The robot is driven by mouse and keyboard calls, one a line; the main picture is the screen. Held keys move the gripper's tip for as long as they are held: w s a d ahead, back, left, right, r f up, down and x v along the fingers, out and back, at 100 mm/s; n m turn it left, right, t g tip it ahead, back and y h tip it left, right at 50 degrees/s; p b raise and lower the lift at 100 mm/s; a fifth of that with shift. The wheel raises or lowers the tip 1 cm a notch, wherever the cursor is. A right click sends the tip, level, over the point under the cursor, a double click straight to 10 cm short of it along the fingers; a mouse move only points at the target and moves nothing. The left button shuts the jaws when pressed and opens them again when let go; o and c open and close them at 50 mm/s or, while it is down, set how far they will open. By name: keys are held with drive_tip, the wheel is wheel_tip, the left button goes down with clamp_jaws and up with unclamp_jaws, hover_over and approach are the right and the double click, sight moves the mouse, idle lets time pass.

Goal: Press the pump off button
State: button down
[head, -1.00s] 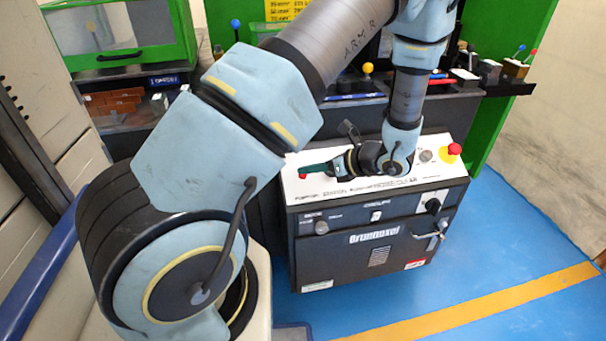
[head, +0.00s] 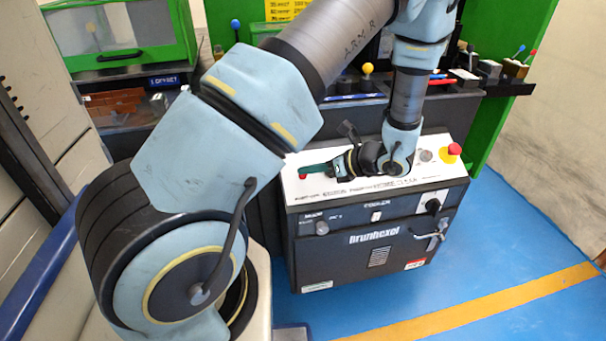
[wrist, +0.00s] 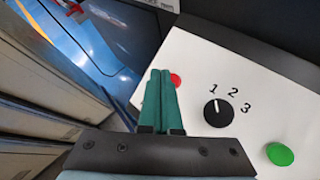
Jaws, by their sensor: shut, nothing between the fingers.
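A small red button (head: 302,177) sits at the left end of the white panel on top of the control cabinet. I take it for the pump off button, though its label is too small to read. In the wrist view the red button (wrist: 177,80) shows just right of the fingertips, partly hidden behind them. My gripper (head: 306,170) has green fingers that are shut and empty. The fingertips (wrist: 160,72) are at the button's left edge in the wrist view. I cannot tell whether they touch it.
A black selector knob (wrist: 218,112) marked 1, 2, 3 and a green button (wrist: 280,154) sit on the same panel. A red mushroom button on yellow (head: 453,150) is at the panel's right end. Blue floor (head: 500,255) lies open to the right.

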drive_tip(key=shift+f, duration=0.15)
idle(0.4)
drive_tip(key=shift+w+f, duration=0.2)
drive_tip(key=shift+f, duration=0.05)
drive_tip(key=shift+w+f+b, duration=0.2)
drive_tip(key=shift+f+b, duration=0.2)
drive_tip(key=shift+f, duration=0.05)
idle(0.8)
drive_tip(key=shift+r, duration=0.1)
drive_tip(key=shift+s+r+p, duration=0.4)
drive_tip(key=shift+r+p, duration=0.35)
drive_tip(key=shift+p, duration=0.05)
drive_tip(key=shift+r, duration=0.1)
drive_tip(key=r+p, duration=0.1)
drive_tip(key=s+r+p, duration=0.1)
drive_tip(key=r, duration=0.1)
drive_tip(key=s+r+p, duration=0.1)
drive_tip(key=p, duration=0.1)
drive_tip(key=shift+s+d+r, duration=0.15)
idle(0.5)
